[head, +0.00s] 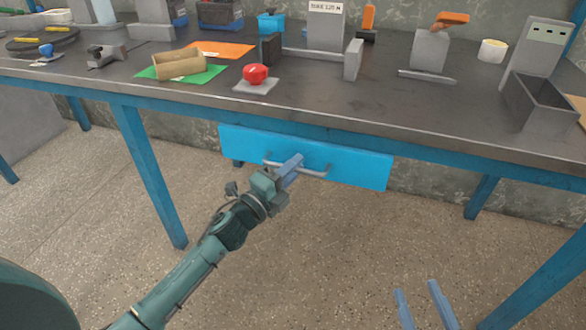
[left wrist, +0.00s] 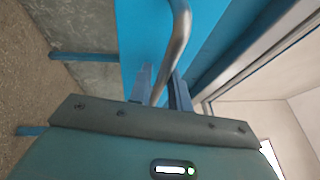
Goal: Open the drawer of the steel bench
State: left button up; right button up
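The steel bench (head: 330,112) has a dark top and a blue frame. Its drawer is the bright blue panel (head: 356,172) under the front edge, also in the left wrist view (left wrist: 138,35). I cannot tell whether it stands slightly out. A grey bar handle (head: 318,174) is on its front. My right gripper (head: 422,304) is open and empty at the bottom, away from the bench.
On the bench top stand a red button (head: 255,74) on a grey plate, a tan tray (head: 179,65) on a green sheet, and a grey open box (head: 540,103) at right. Blue bench legs (head: 150,175) stand at either side. The floor (head: 330,250) before the drawer looks clear.

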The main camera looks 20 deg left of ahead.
pick_arm(q)
grip_shut()
jog(key=shift+s, duration=0.15)
pick_arm(e)
jog(key=shift+s, duration=0.1)
